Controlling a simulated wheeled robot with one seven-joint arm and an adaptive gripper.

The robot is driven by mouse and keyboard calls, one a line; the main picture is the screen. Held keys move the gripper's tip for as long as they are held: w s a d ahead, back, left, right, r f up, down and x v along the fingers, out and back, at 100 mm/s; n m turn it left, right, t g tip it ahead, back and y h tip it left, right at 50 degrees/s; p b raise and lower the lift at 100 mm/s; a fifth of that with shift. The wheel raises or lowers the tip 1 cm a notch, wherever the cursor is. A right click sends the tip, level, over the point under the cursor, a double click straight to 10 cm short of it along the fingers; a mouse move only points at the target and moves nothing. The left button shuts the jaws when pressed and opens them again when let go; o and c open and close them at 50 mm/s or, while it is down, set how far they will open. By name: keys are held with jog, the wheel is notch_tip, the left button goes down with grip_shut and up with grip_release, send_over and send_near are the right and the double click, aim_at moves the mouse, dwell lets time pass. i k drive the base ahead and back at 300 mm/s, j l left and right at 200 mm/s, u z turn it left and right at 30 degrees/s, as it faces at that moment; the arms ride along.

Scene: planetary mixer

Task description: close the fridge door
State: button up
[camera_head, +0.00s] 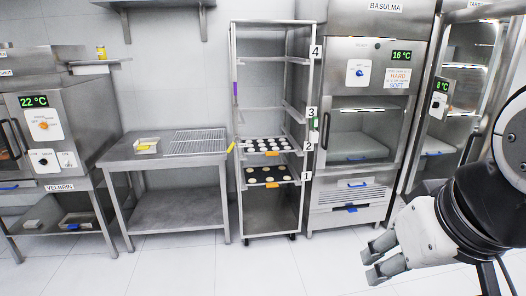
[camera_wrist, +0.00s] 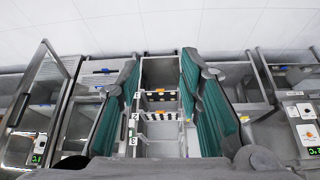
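The fridge (camera_head: 440,95) is the steel unit at the right of the head view, with a green "8 °C" display. Its door (camera_head: 511,75) stands open, swung outward at the right edge, and lit shelves (camera_head: 468,75) show inside. My arm hides its lower part. In the wrist view, which is upside down, the open door (camera_wrist: 68,62) appears as a framed panel at the far left. My gripper (camera_head: 370,263) is at the lower right, in front of and apart from the fridge. Its fingers, teal in the wrist view (camera_wrist: 165,75), are spread and empty.
A steel cabinet (camera_head: 365,90) showing "16 °C" stands left of the fridge. Further left are a tray rack (camera_head: 270,218) on casters, a steel table (camera_head: 175,158) and an oven (camera_head: 50,120). The white tiled floor (camera_head: 200,265) in front is clear.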

aim_at(442, 90)
jog(key=i+l+z, duration=0.15)
jog(key=i+z, duration=0.65)
jog(key=i+j+z, duration=0.2)
jog(key=i+z, duration=0.15)
jog(key=i, duration=0.15)
jog(key=i+l+u, duration=0.15)
jog(key=i, duration=0.5)
jog(key=i+u, duration=0.25)
jog(key=u, duration=0.15)
